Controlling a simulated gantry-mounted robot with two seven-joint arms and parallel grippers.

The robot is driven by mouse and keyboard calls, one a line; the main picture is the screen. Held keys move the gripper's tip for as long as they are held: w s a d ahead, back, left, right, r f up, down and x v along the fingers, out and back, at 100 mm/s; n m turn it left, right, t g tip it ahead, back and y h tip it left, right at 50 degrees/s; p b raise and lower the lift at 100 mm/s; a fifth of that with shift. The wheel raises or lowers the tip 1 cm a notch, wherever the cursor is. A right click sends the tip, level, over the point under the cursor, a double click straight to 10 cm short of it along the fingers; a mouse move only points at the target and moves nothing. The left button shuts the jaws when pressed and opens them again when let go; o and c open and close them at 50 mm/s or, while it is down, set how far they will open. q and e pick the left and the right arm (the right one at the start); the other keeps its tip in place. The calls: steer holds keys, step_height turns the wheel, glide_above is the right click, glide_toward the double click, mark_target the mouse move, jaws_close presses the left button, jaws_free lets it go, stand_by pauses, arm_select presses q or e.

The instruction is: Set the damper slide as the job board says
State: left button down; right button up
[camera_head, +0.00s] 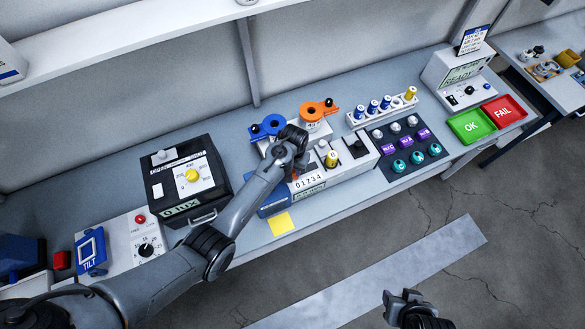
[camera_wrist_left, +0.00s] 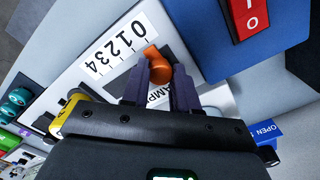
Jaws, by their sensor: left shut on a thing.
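The damper slide shows as an orange knob (camera_wrist_left: 157,64) on a white panel with a 0 to 4 scale (camera_wrist_left: 118,46) in the left wrist view. My left gripper (camera_wrist_left: 160,85) is shut on the knob, which sits near the 0 end. The panel label is partly hidden by the fingers. A white sign (camera_head: 473,39) stands at the back right, its text too small to read. My right gripper (camera_head: 408,298) hangs empty in front of the bench.
A black lux box (camera_head: 215,195) stands left of my left arm. A yellow knob (camera_head: 332,158) and a black switch (camera_head: 357,147) are right of the slide. Blue and orange round clamps (camera_head: 314,112) stand behind. OK (camera_head: 470,126) and FAIL trays (camera_head: 503,111) lie right.

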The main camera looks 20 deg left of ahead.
arm_select(q)
steer(key=w+d+b, duration=0.1)
steer(key=w+d, duration=0.1)
steer(key=shift+w+d+b, duration=0.3)
steer(key=shift+w+b, duration=0.05)
steer(key=shift+w, duration=0.05)
steer(key=shift+s, duration=0.1)
steer(key=c, duration=0.8)
jaws_free()
steer(key=shift+c, duration=0.2)
steer(key=shift+r, duration=0.1)
step_height(320, 180, up, 11)
steer(key=shift+f+b, duration=0.2)
steer(key=shift+b, duration=0.15)
